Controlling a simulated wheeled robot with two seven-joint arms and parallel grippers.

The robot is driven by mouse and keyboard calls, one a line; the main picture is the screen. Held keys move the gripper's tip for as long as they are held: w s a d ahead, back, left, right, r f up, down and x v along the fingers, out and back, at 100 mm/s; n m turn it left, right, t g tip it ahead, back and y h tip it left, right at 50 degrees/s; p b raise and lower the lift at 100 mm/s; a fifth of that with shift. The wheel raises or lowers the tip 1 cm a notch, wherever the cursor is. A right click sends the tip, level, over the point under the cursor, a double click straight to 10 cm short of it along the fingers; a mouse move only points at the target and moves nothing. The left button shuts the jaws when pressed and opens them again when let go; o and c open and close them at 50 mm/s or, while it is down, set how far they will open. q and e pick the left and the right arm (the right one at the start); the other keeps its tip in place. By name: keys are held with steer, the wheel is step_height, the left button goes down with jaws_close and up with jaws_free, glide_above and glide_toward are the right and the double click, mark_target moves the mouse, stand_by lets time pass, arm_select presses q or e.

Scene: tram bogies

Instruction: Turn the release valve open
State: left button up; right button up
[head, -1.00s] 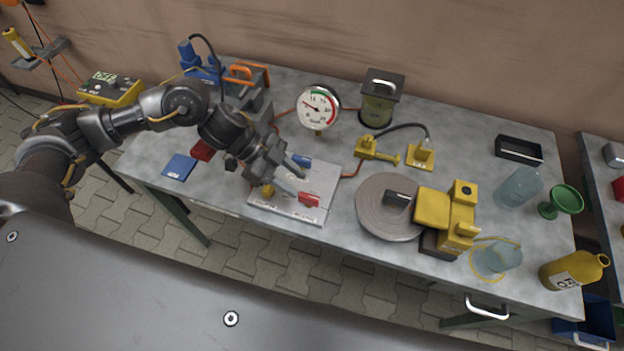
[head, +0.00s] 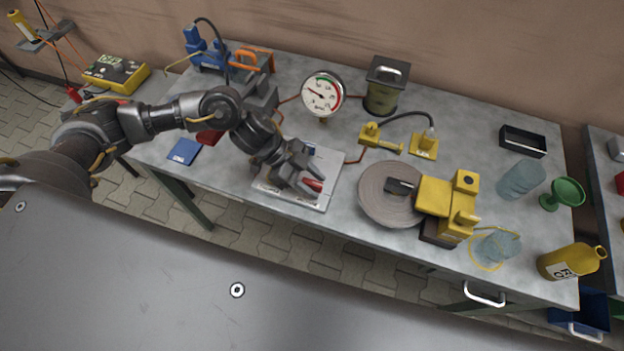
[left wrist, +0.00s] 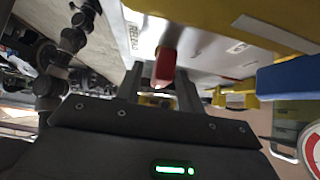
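The valve plate (head: 328,166) lies on the workbench and is partly hidden under my left gripper (head: 303,183). A red handle (head: 313,184) shows at the gripper's fingertips. In the left wrist view the red handle (left wrist: 165,66) points between the two fingers, near a label that seems to read RELEASE (left wrist: 133,36). The fingers stand apart, with gaps beside the handle, so the left gripper (left wrist: 160,84) looks open. A blue handle (left wrist: 290,76) is at the right of that view; in the head view only a little blue shows behind the gripper. My right gripper is not in view.
A round pressure gauge (head: 322,94) stands behind the plate. A grey disc (head: 380,205) with a yellow device (head: 433,195) is to the right. A yellow fitting (head: 380,138) and blue-orange equipment (head: 205,50) are farther back. A blue card (head: 184,151) lies left.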

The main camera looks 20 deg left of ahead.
arm_select(q)
steer(key=shift+c, duration=0.5)
jaws_close()
